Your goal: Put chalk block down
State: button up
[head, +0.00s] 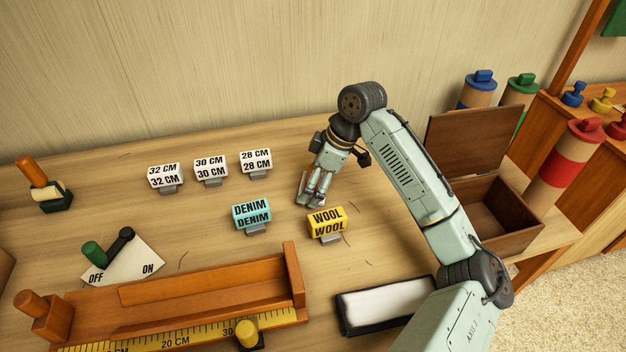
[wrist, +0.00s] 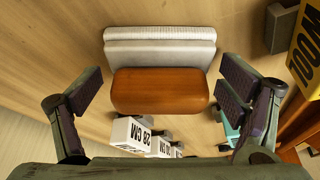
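The chalk block, as I take it, is a pale ridged block (wrist: 160,45) with a rounded orange-brown wooden part (wrist: 160,92), in the middle of the wrist view. It seems to rest on the wooden table top. My gripper (wrist: 163,88) is open, with one finger on each side of the block and a gap showing at both sides.
White number signs (head: 210,170) stand to the left. The DENIM sign (head: 251,212) and WOOL sign (head: 327,223) stand in front. A black tray with a white pad (head: 343,318) lies nearer, right of the wooden measuring trough (head: 200,285). An open wooden box (head: 495,215) stands right.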

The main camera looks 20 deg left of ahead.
dwell(0.3)
jog(key=b+v, duration=0.2)
jog(key=v, duration=1)
jog(key=shift+r, duration=0.25)
dwell(0.9)
